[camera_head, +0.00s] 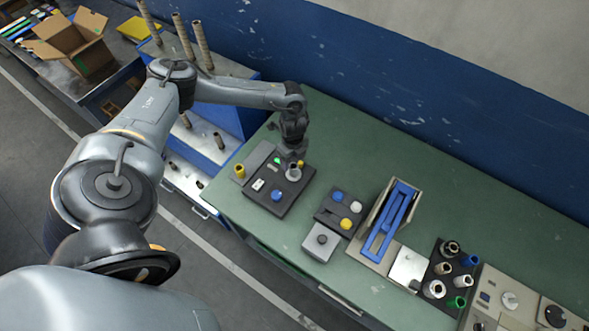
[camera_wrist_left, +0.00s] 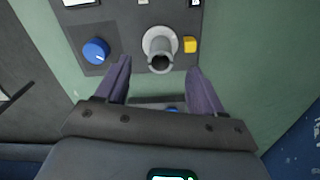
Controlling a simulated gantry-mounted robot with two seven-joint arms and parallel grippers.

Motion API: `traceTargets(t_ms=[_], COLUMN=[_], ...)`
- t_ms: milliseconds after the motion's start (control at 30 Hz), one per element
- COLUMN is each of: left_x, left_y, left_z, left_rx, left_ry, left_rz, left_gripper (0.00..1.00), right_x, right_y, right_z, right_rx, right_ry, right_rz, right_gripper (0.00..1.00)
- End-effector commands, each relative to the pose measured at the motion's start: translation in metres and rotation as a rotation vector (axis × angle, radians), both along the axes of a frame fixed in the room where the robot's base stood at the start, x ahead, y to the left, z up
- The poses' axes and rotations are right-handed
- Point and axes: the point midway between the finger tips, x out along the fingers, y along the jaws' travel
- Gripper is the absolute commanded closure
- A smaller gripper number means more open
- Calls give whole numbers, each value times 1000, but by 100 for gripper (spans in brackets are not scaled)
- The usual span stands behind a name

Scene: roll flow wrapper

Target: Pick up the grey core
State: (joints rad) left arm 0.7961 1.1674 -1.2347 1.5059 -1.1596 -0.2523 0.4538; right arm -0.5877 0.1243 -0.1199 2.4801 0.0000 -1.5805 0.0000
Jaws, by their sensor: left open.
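The grey core (camera_head: 293,172) stands on a dark panel (camera_head: 266,200) with knobs, on the green bench. In the left wrist view the grey core (camera_wrist_left: 159,46) is a short tube with a wide pale round base and a dark open end. My left gripper (camera_head: 293,155) is above the panel, close to the core. In the left wrist view its two fingers (camera_wrist_left: 160,70) are spread, one to each side of the tube's near end, with gaps on both sides. It is open and holds nothing. My right gripper is not in view.
A blue knob (camera_wrist_left: 96,51) and a yellow button (camera_wrist_left: 190,45) flank the core. A yellow cylinder (camera_head: 239,171) stands left of the panel. To the right are a blue-framed device (camera_head: 390,221) and a dark tray (camera_head: 436,268) with several coloured cores.

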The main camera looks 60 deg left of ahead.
Motion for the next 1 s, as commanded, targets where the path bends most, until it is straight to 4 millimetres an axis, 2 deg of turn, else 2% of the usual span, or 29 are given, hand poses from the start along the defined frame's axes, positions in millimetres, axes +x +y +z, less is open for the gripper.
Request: traceTargets(t_ms=[267,600,900,1000], left_x=[0,-1,-1,-1], left_y=[-1,0,1,1], left_z=[-17,-56,-59,-59], left_rx=[0,-1,-1,-1], left_ry=[0,-1,-1,-1], left_rz=[-2,-1,-1,-1], left_gripper=[32,32,32,47], right_x=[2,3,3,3], right_y=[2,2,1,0], right_z=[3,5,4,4], right_rx=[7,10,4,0], right_ry=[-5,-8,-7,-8], right_rz=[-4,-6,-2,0], right_gripper=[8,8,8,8])
